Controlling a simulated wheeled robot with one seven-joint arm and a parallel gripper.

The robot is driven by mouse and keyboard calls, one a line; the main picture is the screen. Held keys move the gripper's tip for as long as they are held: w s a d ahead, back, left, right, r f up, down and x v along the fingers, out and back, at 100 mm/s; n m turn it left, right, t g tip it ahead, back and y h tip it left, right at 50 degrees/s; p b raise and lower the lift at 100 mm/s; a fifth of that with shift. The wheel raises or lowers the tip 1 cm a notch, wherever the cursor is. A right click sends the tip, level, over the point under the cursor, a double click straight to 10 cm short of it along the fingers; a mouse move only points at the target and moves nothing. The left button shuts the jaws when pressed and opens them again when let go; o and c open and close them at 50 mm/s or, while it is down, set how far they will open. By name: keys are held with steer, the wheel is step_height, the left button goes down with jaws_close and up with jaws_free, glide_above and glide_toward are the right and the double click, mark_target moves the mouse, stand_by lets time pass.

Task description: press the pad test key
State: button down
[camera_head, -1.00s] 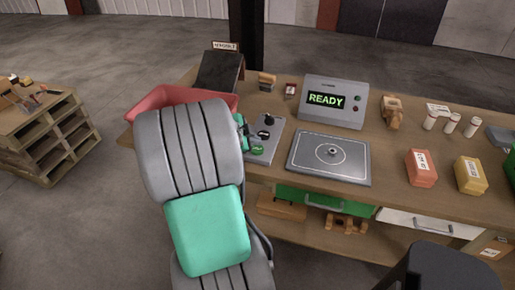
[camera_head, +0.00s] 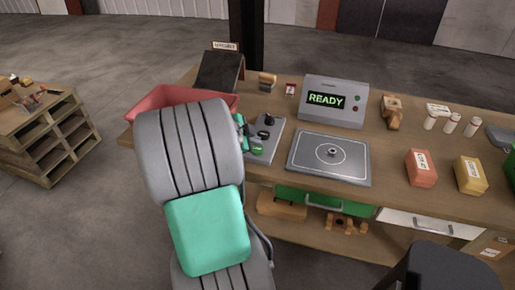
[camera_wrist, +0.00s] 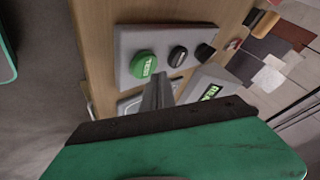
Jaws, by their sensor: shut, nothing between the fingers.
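The pad test key is a round green button with "TEST" lettering (camera_wrist: 143,65) in the wrist view. It sits on a grey control panel (camera_wrist: 128,42), beside a black knob (camera_wrist: 178,56) and another black control (camera_wrist: 205,51). In the head view the key (camera_head: 257,151) is at the panel's near end. My gripper (camera_wrist: 158,82) is shut and empty, its fingertips over the panel beside the key, on the knob side. They appear apart from the key, but the exact gap cannot be told. In the head view my arm hides most of the gripper.
The test pad (camera_head: 303,169), a grey plate with a ring part on it, lies right of the panel. The display box (camera_head: 350,88) behind reads READY. A red tray (camera_head: 150,101) is left, partly behind my arm. Orange (camera_head: 421,172) and yellow (camera_head: 468,178) boxes stand further right.

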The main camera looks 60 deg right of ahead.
mark_target(255, 150)
steer(key=shift+f, duration=0.1)
steer(key=shift+f+b, duration=0.35)
steer(key=shift+b, duration=0.35)
steer(key=shift+f+b, duration=0.45)
steer(key=shift+b, duration=0.15)
steer(key=shift+r, duration=0.1)
stand_by(0.5)
steer(key=shift+r, duration=0.8)
steer(key=shift+r+p, duration=1.3)
steer(key=shift+r, duration=1.2)
